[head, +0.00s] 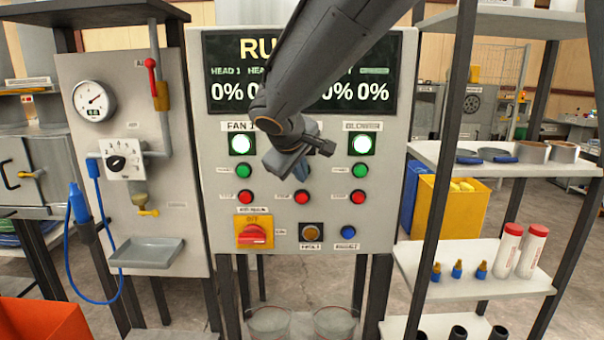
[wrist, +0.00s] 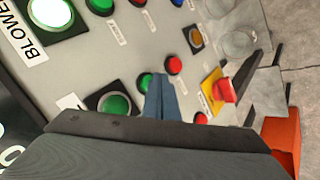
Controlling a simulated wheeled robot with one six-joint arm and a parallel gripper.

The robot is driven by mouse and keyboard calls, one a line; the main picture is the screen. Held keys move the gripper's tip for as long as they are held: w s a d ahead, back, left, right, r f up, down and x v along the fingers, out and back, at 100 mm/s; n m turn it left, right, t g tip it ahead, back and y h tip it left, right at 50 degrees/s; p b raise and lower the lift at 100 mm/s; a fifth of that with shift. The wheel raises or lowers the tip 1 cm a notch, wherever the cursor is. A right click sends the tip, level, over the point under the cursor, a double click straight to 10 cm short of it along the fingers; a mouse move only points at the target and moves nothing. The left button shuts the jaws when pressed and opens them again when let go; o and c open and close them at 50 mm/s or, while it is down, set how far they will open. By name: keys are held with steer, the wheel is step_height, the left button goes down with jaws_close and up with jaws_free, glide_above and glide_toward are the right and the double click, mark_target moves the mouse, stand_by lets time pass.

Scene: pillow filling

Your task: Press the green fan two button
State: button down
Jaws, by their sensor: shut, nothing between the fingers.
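The control panel (head: 212,215) carries lamps and buttons in columns. My gripper (head: 303,169) is in front of its middle column, with blue-grey fingers shut and empty. They also show in the wrist view (wrist: 160,90), pointing at the panel between the middle lamp (wrist: 115,103) and the middle red button (wrist: 175,65). The middle lamp looks darker green than the bright blower lamp (wrist: 50,12). My arm hides the middle lamp in the head view.
Green buttons for fan one (head: 245,171) and the blower (head: 359,170) flank my gripper. Below are the middle red button (head: 302,196), a red switch on yellow (head: 254,232), an amber button (head: 311,231) and a blue button (head: 348,232). Shelves (head: 470,285) stand right.

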steer(key=shift+w, duration=0.55)
stand_by(0.5)
steer(key=shift+s, duration=0.2)
steer(key=shift+s+b, duration=0.45)
steer(key=shift+s, duration=0.3)
steer(key=shift+s+a+b, duration=0.1)
steer(key=shift+s+b, duration=0.6)
steer(key=shift+s, duration=1.85)
steer(key=s+d+f+m+g+y, duration=0.1)
steer(key=s+d+f+m+g, duration=0.3)
steer(key=s+d+f, duration=0.4)
steer(key=s+d+f+m+g+y, duration=0.1)
steer(key=s+d+f+m+g, duration=0.2)
steer(key=s+d+f, duration=0.6)
steer(key=s+f+m, duration=0.2)
steer(key=s+f, duration=0.1)
steer(key=f, duration=0.4)
steer(key=shift+s+d+f+m+g, duration=0.15)
steer(key=shift+s+d+m+g, duration=0.15)
steer(key=shift+g, duration=0.1)
